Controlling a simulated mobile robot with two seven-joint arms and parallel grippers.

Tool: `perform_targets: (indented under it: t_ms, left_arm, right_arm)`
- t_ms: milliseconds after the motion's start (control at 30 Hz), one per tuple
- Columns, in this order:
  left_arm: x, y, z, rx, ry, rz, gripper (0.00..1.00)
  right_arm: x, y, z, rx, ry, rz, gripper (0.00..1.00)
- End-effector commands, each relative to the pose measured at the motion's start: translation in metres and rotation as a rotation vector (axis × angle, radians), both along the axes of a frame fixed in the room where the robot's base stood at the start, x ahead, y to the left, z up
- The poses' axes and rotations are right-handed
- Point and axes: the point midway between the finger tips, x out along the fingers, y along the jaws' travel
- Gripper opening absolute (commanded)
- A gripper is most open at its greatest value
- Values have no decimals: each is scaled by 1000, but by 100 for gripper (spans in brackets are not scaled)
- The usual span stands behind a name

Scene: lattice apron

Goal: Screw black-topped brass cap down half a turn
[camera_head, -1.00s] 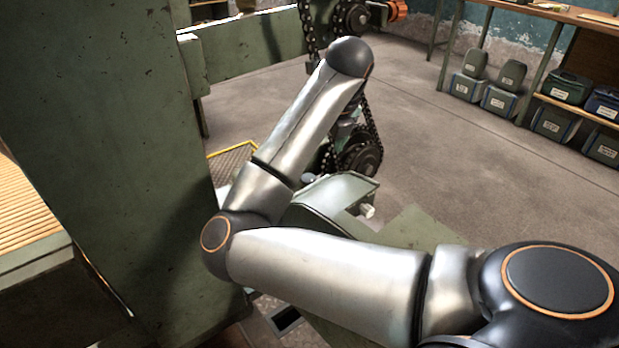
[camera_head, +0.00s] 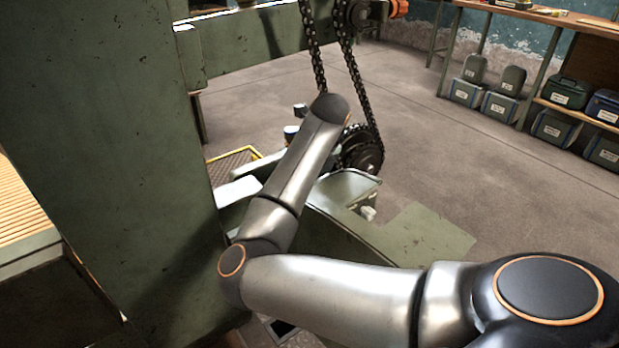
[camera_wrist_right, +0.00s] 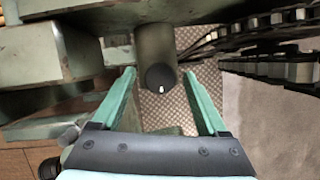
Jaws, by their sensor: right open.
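In the right wrist view, a round black top with a white mark (camera_wrist_right: 160,77) faces the camera at the end of a dark olive cylinder. I take it for the black-topped cap; no brass colour shows clearly. My right gripper (camera_wrist_right: 159,92) is open. Its two green fingers stand left and right of the black top in the picture, with a gap on each side. Whether the fingertips are level with the cap in depth, I cannot tell. In the head view my right arm hides the gripper, and I cannot make out the cap. My left gripper is in neither view.
A chain (camera_head: 357,90) runs down to a sprocket (camera_head: 361,152) beyond my arm; chain links also lie close right of the gripper in the wrist view (camera_wrist_right: 275,68). A large green machine panel (camera_head: 110,150) stands left. Open floor (camera_head: 480,175) lies right.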

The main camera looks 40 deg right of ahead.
Motion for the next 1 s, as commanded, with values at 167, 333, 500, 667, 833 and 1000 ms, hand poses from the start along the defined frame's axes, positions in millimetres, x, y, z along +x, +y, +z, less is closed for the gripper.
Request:
perform_targets:
  t_ms: [167, 333, 500, 667, 833, 1000]
  left_arm:
    - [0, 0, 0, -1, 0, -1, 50]
    - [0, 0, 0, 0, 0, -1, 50]
    - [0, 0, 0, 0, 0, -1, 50]
    - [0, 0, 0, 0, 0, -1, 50]
    - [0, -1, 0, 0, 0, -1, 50]
    - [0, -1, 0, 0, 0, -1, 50]
  right_arm:
    - [0, 0, 0, 0, 0, 0, 76]
    - [0, 0, 0, 0, 0, 0, 61]
    - [0, 0, 0, 0, 0, 0, 42]
    - [0, 0, 0, -1, 0, 0, 24]
    - [0, 0, 0, -1, 0, 0, 4]
    - [0, 0, 0, -1, 0, 0, 0]
